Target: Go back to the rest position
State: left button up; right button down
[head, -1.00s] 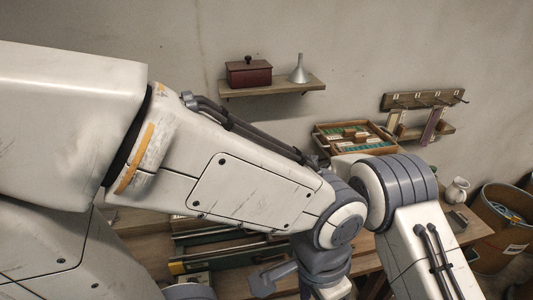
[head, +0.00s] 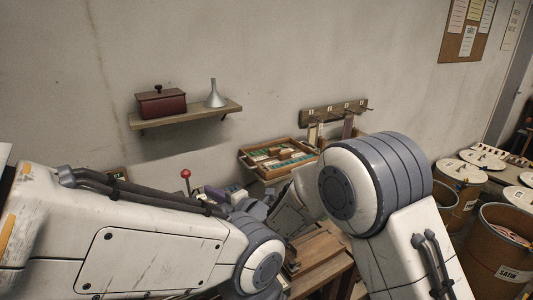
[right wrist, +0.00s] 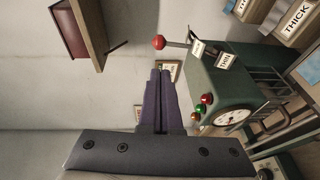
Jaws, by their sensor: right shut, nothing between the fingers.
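The machine has a red-knobbed lever (right wrist: 159,43), a dial and red and green buttons. The lever's red knob (head: 186,174) also shows in the head view. My left arm crosses the lower left of the head view; its gripper is out of sight.
A wall shelf (head: 186,116) holds a dark red box (head: 161,103) and a funnel (head: 215,96). A wooden tray (head: 279,157) sits below a hook rack (head: 334,112). Labelled drums (head: 503,258) stand at right. A wooden bench (head: 322,254) lies under my arms.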

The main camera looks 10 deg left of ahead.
pick_arm(q)
notch_tip(320, 180, down, 3)
jog(key=b, duration=0.3)
jog(key=shift+f, duration=0.1)
pick_arm(e)
jog(key=s+d+f+m+g+h, duration=0.2)
jog(key=s+d+m+g+h, duration=0.1)
jog(key=s+d+m, duration=0.4)
jog(key=s+d+f+m+g+h, duration=0.3)
jog(key=s+d+m+h, duration=0.3)
jog(key=s+d, duration=0.6)
jog(key=s+d+f+m+g+h, duration=0.2)
jog(key=s+d+m+g+h, duration=0.1)
jog(key=s+d+m, duration=0.6)
jog(key=s+d+h, duration=0.1)
jog(key=s, duration=0.3)
jog(key=shift+d+f, duration=0.2)
jog(key=shift+f, duration=0.1)
